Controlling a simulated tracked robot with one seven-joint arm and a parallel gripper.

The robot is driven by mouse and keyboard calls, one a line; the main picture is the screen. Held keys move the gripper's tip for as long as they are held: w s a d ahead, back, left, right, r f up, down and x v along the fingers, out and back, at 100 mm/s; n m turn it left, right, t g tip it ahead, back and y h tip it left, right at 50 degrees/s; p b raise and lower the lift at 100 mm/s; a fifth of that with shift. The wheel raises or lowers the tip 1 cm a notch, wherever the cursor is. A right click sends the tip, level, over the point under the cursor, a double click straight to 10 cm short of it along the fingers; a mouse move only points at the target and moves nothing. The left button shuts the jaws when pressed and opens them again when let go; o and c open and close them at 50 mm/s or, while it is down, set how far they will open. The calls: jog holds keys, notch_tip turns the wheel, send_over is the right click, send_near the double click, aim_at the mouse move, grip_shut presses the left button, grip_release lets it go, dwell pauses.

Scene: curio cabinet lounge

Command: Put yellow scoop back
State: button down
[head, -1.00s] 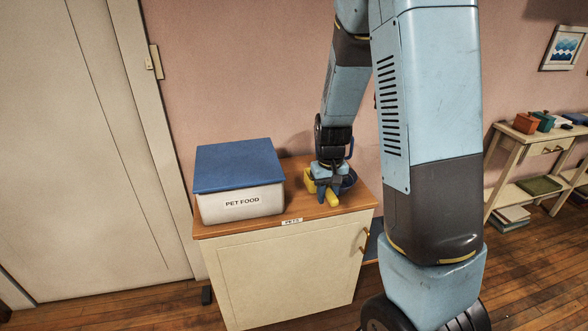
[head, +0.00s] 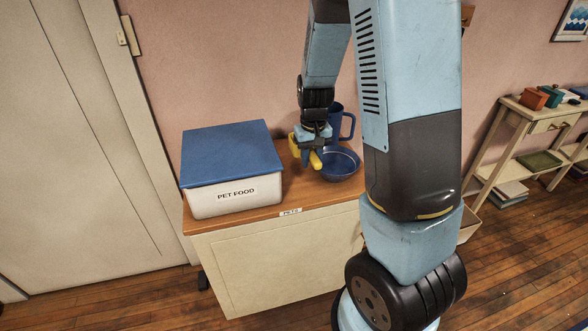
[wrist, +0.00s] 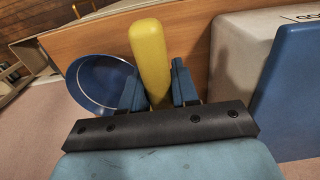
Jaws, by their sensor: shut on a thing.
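The yellow scoop (head: 315,160) is held in my gripper (head: 312,157) above the wooden top of the cabinet. In the wrist view the scoop's yellow handle (wrist: 149,62) stands between the two blue fingers of my gripper (wrist: 158,85), which are shut on it. Part of the scoop shows behind the fingers in the head view; the rest is hidden by my gripper. The pet food bin (head: 236,196) is white with a closed blue lid (head: 230,153) and stands left of my gripper.
A blue bowl (head: 340,164) sits on the cabinet top (head: 280,213) just right of my gripper, with a blue jug (head: 336,120) behind it. A pink wall (head: 230,70) stands close behind. A side table (head: 535,118) with small boxes is at far right.

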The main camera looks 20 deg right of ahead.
send_over(294, 178)
jog(key=s, duration=0.1)
jog(key=f, duration=0.6)
jog(key=shift+s+d+f, duration=0.1)
jog(key=shift+d+f, duration=0.05)
jog(key=shift+d, duration=0.1)
jog(key=shift+w+a+f, duration=0.15)
jog(key=shift+w+f, duration=0.4)
jog(key=shift+f, duration=1.6)
jog(key=shift+f, duration=0.1)
jog(key=c, duration=0.8)
grip_release()
jog(key=shift+c, duration=0.2)
